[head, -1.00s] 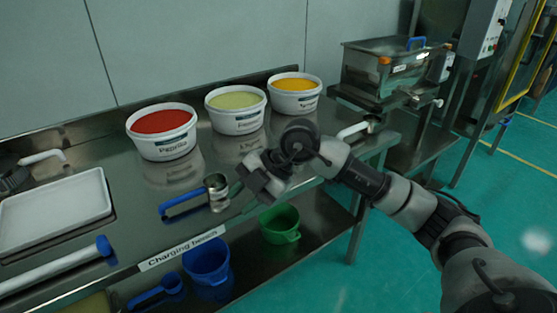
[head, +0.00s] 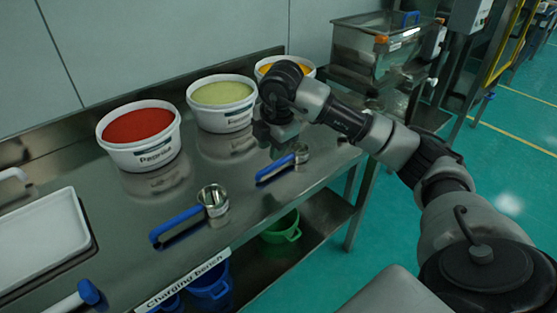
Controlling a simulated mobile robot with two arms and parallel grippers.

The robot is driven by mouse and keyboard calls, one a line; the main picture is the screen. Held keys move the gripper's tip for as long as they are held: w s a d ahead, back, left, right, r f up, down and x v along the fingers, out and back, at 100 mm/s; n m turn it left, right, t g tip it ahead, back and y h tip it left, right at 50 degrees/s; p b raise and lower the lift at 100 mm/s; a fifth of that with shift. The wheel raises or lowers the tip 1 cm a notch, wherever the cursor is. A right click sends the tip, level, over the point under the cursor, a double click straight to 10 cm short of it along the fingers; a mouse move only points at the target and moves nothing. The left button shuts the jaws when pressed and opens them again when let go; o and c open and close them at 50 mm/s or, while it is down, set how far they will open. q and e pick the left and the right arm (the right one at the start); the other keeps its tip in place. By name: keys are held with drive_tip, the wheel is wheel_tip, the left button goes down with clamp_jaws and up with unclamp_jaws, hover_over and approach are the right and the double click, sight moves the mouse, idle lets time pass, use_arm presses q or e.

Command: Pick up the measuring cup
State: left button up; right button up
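A metal measuring cup with a blue handle (head: 213,203) stands on the steel bench (head: 120,225), its handle towards the lower left. A second, smaller blue-handled metal scoop (head: 278,167) lies farther right on the bench. My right gripper (head: 275,138) is above the bench, just behind and left of this smaller scoop and in front of the yellow tub. It is apart from the larger cup. Its fingers are dark and small, so I cannot tell whether they are open or shut. My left gripper is out of view.
Tubs of red (head: 140,140), pale green (head: 222,105) and yellow powder (head: 268,67) stand along the back. A white tray (head: 40,235) and a blue-ended tool (head: 88,292) are at left. A green container (head: 283,228) is on the lower shelf. A metal hopper (head: 375,50) stands behind.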

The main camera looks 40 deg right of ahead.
sight(270, 167)
drive_tip(key=f, duration=0.5)
drive_tip(key=w+f, duration=0.1)
drive_tip(key=f, duration=0.1)
drive_tip(key=shift+f, duration=0.2)
drive_tip(key=shift+c, duration=0.5)
drive_tip(key=shift+r, duration=0.1)
clamp_jaws()
